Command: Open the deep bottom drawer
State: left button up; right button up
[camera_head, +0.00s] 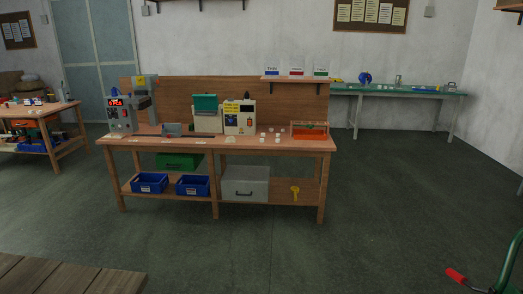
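A wooden workbench (240,146) stands some distance in front of me. Neither of my grippers shows in this view.
Blue bins (150,183) sit on the lower shelf left of the drawer; a yellow object (295,191) is right of it. A pad printer (120,112) stands on the bench. Floor before it is clear. A wooden surface (65,277) and a red grip (456,275) are nearer.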

aim_at(231, 191)
jog(key=i, duration=3.45)
jog(key=z, duration=0.05)
